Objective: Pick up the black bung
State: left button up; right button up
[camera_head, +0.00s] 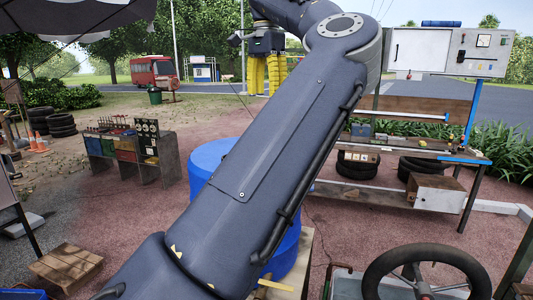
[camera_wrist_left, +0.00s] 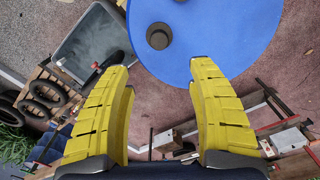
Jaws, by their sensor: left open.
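A dark round stub (camera_wrist_left: 158,36), which looks like the black bung, stands on the round blue top (camera_wrist_left: 225,35) in the left wrist view. My left gripper (camera_wrist_left: 160,66) has its two yellow fingers spread wide with nothing between them. The stub shows beyond the fingertips, roughly centred between them and apart from both. In the head view my left gripper (camera_head: 265,73) shows with yellow fingers pointing down, far up the picture. A blue drum (camera_head: 206,160) is partly hidden behind my left arm there, and no bung shows on it. My right gripper is not seen.
A grey tray (camera_wrist_left: 88,45) with a black-handled item lies left of the blue top. A workbench (camera_head: 420,150) with tyres stands at the right, a tool rack (camera_head: 130,150) at the left. A black wheel (camera_head: 428,272) is at front right.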

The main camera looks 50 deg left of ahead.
pick_arm(q)
notch_tip(320, 180, down, 10)
jog(key=shift+f, duration=0.15)
jog(key=shift+d+f, duration=0.15)
jog(key=shift+f, duration=2.45)
grip_shut()
